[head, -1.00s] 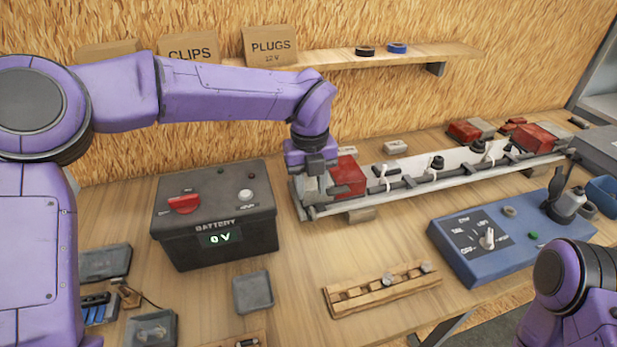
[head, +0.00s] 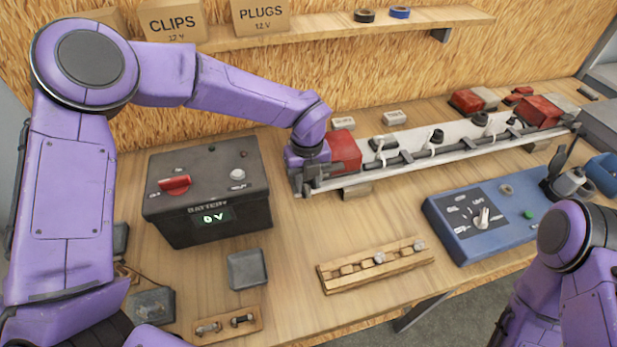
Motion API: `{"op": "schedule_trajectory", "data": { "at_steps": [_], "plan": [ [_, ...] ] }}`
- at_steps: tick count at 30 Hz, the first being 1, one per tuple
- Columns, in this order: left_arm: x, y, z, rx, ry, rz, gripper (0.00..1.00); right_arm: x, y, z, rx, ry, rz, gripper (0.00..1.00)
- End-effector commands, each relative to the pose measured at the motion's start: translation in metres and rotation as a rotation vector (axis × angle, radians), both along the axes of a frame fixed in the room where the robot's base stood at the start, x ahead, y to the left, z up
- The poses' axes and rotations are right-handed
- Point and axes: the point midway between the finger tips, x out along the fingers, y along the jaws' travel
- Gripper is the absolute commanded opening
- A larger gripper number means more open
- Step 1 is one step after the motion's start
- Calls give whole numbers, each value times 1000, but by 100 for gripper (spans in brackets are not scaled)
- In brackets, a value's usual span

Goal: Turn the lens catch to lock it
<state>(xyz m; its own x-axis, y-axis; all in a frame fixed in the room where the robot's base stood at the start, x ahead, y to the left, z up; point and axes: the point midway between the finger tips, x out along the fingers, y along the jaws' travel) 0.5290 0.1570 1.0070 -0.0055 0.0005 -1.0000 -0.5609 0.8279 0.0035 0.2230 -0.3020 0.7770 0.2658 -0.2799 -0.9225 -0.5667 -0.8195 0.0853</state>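The trailer light board (head: 450,152) is a long pale bar lying across the bench. A red lens (head: 345,150) sits at its left end and another red lens (head: 538,111) at its right end. My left gripper (head: 305,182) is at the board's left end, right beside the left red lens. The wrist hides most of the fingers, so I cannot see whether they are open or shut. The lens catch cannot be made out; that end of the board is partly covered by the gripper.
A black battery box (head: 208,215) with a red knob and a "0 V" display stands left of the board. A blue control box (head: 485,222) is at the right. A wooden fuse rack (head: 375,268) and a grey tray (head: 249,269) lie in front. A shelf (head: 330,32) runs behind.

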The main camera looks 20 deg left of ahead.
Motion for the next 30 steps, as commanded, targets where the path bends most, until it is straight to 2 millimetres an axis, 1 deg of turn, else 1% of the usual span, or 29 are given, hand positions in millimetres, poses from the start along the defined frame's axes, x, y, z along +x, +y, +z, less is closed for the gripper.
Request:
{"op": "schedule_trajectory", "data": {
  "at_steps": [3,4,5,6,7,10,11,16,20,26,30],
  "plan": [
    [0,1,0,0,0,1,37,0,0,0,0,1,0,100],
    [-1,1,0,0,0,1,31,0,0,0,0,1,0,100],
    [-1,1,0,0,0,1,21,0,0,0,0,1,0,100],
    [-1,1,0,0,0,2,8,-1,0,0,0,1,0,100],
    [-1,1,0,0,0,2,0,-1,0,0,0,1,0,100],
    [-1,1,0,0,0,1,0,0,0,0,0,1,0,100],
    [0,-4,0,1,0,-2,0,-1,-1,0,-1,1,-2,100],
    [1,-1,-1,0,-1,7,0,0,0,-3,1,1,0,100],
    [1,0,-2,0,-3,42,0,0,0,-10,0,1,0,100],
    [1,0,-5,-1,-5,158,0,-1,0,-30,0,1,0,100],
    [2,1,-7,0,-6,279,0,-1,0,-49,0,1,0,100]
  ]
}}
